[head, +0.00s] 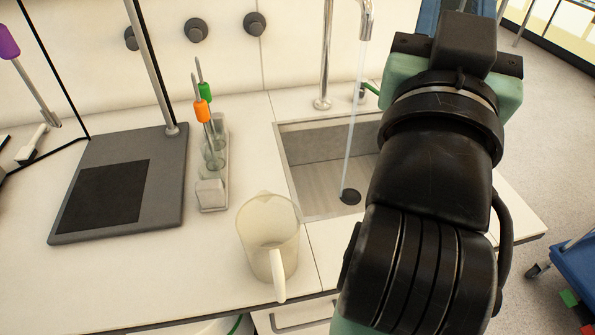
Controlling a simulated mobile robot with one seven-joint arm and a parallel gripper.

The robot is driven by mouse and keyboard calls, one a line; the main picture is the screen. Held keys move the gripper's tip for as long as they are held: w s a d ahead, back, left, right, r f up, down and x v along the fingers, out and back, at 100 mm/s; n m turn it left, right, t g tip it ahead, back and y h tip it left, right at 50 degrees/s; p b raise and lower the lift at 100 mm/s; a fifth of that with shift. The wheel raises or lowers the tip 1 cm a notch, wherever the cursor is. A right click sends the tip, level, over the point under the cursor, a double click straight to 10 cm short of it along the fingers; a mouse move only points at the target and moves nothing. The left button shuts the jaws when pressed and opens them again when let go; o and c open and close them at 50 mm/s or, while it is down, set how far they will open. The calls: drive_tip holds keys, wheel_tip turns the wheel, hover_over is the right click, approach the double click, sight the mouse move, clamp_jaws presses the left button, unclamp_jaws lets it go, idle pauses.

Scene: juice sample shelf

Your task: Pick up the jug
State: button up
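The jug (262,232) is a translucent, off-white pitcher standing upright on the white counter, just left of the sink. Its opening faces up and looks empty. Its handle (278,276) points toward me, near the counter's front edge. My arm fills the right side of the head view, over the right part of the sink and counter, apart from the jug. My gripper's fingers cannot be made out, so I cannot tell whether it is open or shut.
Water runs from the tap (366,20) into the sink (312,180). A rack (212,195) with glassware and orange- and green-handled tools stands behind the jug. A grey stand base (170,200) lies further left.

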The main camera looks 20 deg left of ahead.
drive_tip(key=w+a+r+m+g+p, duration=0.1)
drive_tip(key=w+a+r+g+p, duration=0.25)
drive_tip(key=p, duration=0.95)
drive_tip(key=m+g+h+p, duration=0.3)
drive_tip(key=m+g+p, duration=0.55)
drive_tip(key=g, duration=0.65)
approach(280, 290)
drive_tip(key=shift+n, duration=0.25)
drive_tip(key=shift+a+p+x, duration=0.15)
drive_tip(key=shift+a+x, duration=0.05)
drive_tip(key=shift+x, duration=2.75)
drive_tip(key=shift+a+p+x, duration=0.15)
drive_tip(key=shift+a+x, duration=0.05)
drive_tip(key=shift+x, duration=2.75)
drive_tip(key=shift+w, duration=0.1)
